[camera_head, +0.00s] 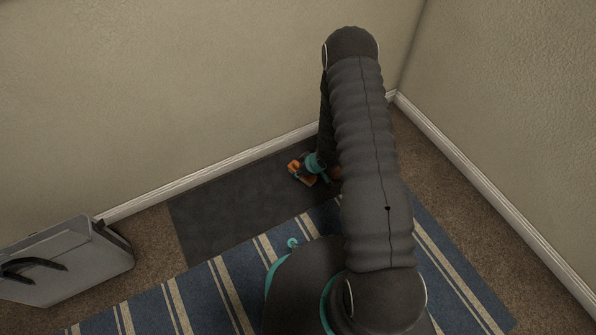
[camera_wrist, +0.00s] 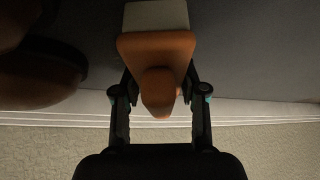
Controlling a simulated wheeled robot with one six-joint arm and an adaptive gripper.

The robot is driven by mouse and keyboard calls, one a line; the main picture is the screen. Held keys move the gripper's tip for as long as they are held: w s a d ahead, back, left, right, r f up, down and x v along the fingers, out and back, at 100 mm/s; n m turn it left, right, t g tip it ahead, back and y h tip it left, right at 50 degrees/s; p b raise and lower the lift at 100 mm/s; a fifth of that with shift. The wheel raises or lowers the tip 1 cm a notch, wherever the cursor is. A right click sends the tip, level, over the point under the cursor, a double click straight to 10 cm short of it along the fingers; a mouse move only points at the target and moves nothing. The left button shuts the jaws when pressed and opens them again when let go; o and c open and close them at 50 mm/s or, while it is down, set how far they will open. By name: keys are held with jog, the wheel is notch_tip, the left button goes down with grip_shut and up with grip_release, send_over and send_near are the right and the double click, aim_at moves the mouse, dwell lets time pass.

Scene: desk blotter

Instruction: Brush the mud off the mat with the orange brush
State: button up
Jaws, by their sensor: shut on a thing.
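The orange brush (camera_head: 298,172) is low over or on the dark grey mat (camera_head: 215,212), near the wall. My gripper (camera_head: 316,164) is shut on it, partly hidden behind my arm. In the wrist view, the brush (camera_wrist: 157,48) sits between the two fingers of my gripper (camera_wrist: 159,92), with its pale bristles pointing to the top of the picture over the dark mat (camera_wrist: 235,45). I cannot tell whether the bristles touch the mat. I cannot make out any mud; my arm hides the mat's right part.
A brown rounded object (camera_wrist: 40,75) lies close beside the brush in the wrist view, mostly in shadow. A grey case (camera_head: 62,262) with a black handle stands at the left. A blue striped rug (camera_head: 225,290) lies in front of the mat. Walls and white baseboard (camera_head: 225,165) bound the corner.

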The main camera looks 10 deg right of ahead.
aim_at(272, 189)
jog(key=shift+w+d+r+p, duration=0.1)
jog(key=shift+w+d+p, duration=0.1)
jog(key=shift+d, duration=0.4)
jog(key=shift+w+d+p, duration=0.1)
jog(key=shift+w+d, duration=0.1)
jog(key=shift+d, duration=0.4)
jog(key=shift+s+d+f+b, duration=0.1)
jog(key=shift+s+d+b, duration=0.1)
jog(key=shift+s, duration=0.25)
jog(key=shift+s+d+f+b, duration=0.1)
jog(key=shift+s+b, duration=0.05)
jog(key=shift+s, duration=0.25)
jog(key=shift+s+a+r+b, duration=0.1)
jog(key=shift+s+a+b, duration=0.15)
jog(key=shift+a, duration=0.6)
jog(key=shift+s+a+r+b, duration=0.1)
jog(key=shift+s+a, duration=0.25)
jog(key=shift+a, duration=0.5)
jog(key=shift+s+a+f, duration=0.15)
jog(key=shift+s+a, duration=0.15)
jog(key=shift+a, duration=0.55)
jog(key=shift+s+a+f, duration=0.1)
jog(key=shift+s+a, duration=0.2)
jog(key=shift+a, duration=0.5)
jog(key=shift+a, duration=0.1)
